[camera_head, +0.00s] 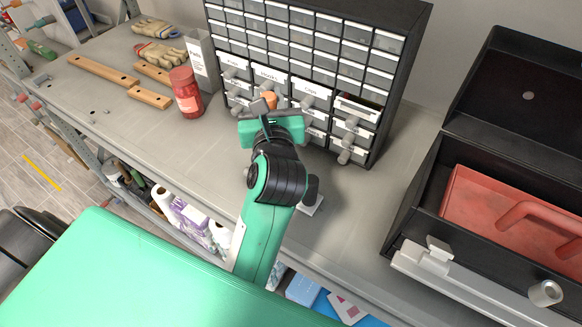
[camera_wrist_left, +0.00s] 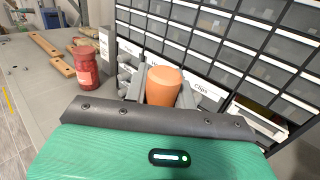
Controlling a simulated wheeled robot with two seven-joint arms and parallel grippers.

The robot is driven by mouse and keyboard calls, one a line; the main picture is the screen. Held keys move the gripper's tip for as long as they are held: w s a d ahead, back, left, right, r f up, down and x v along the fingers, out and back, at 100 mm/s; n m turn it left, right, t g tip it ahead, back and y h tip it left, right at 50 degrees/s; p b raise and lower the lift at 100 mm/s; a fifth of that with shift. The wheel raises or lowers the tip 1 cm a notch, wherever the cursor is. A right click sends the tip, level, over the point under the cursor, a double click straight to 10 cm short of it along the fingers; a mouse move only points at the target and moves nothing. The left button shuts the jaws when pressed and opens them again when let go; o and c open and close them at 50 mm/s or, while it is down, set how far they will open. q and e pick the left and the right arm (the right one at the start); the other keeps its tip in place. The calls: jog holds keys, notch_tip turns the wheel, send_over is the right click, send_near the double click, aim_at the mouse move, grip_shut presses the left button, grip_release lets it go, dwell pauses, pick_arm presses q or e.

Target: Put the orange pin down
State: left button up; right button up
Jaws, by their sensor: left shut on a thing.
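The orange pin (camera_wrist_left: 163,86) is held between the fingers of my left gripper (camera_wrist_left: 160,96), with its rounded end showing in the wrist view. In the head view, a small bit of the orange pin (camera_head: 270,99) shows at the tip of my left gripper (camera_head: 264,105). The gripper is in front of the lower, larger labelled drawers of the black drawer cabinet (camera_head: 392,99). Whether the pin touches anything is hidden. My right gripper is in neither view.
A red jar (camera_head: 187,95) stands left of the cabinet on the grey workbench (camera_head: 150,140). Wooden pieces (camera_head: 103,72) and gloves (camera_head: 160,52) lie farther left. One drawer (camera_head: 357,108) is pulled out. An open black toolbox (camera_head: 430,200) with a red tray stands on the right.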

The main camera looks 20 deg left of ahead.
pick_arm(q)
jog(key=s+d+f+m+t+h, duration=0.1)
jog(key=f+m+h, duration=0.1)
jog(key=f, duration=0.3)
jog(key=s+d+f+m+h+b, duration=0.1)
jog(key=f+m+h, duration=0.1)
jog(key=f, duration=0.4)
jog(key=s+d+f+m+t+h, duration=0.1)
jog(key=f+h, duration=0.3)
jog(key=f, duration=0.2)
jog(key=shift+s+f+m+t+h, duration=0.25)
jog(key=shift+s+m+t+h, duration=0.05)
jog(key=shift+s+m, duration=0.1)
jog(key=shift+s+d+f+h, duration=0.15)
jog(key=shift+s+f+h, duration=0.15)
jog(key=shift+f, duration=0.2)
